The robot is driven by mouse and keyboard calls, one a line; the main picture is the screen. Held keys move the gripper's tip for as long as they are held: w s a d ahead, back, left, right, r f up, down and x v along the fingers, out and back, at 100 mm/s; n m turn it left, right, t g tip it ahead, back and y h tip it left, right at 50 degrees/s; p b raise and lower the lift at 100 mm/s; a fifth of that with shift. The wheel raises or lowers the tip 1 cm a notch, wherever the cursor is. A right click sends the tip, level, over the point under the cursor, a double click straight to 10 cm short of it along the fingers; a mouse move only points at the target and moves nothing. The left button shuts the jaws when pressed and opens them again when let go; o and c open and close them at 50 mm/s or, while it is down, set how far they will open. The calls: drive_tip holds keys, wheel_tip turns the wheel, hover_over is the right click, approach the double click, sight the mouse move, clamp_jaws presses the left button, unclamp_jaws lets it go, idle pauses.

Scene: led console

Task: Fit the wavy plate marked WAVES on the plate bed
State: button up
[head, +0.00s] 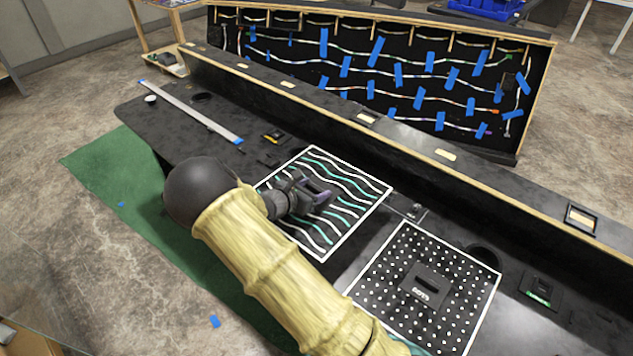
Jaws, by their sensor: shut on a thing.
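The wavy plate (350,180) is a black square with a white border and white and teal wavy lines. It is in the middle of the head view, over the console top. My gripper (318,203) is over the middle of this plate, shut on its handle, which the fingers mostly hide. No WAVES mark can be read. I cannot tell whether the plate rests flat or is held slightly above the surface. My arm covers its near left part. I cannot make out the plate bed as a separate thing.
A dotted plate (385,287) with a black handle block (427,284) lies just right of the wavy plate. A raised black ledge (330,118) runs behind them. A long pale bar (190,112) lies at the left of the console. Teal wavy lines show beside my arm at the bottom.

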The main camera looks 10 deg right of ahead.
drive_tip(key=s+r+p, duration=1.1)
drive_tip(key=s+p, duration=0.3)
drive_tip(key=p, duration=0.6)
drive_tip(key=shift+s+d+r+t, duration=0.15)
drive_tip(key=shift+d+r+t, duration=0.1)
drive_tip(key=shift+d+t, duration=0.05)
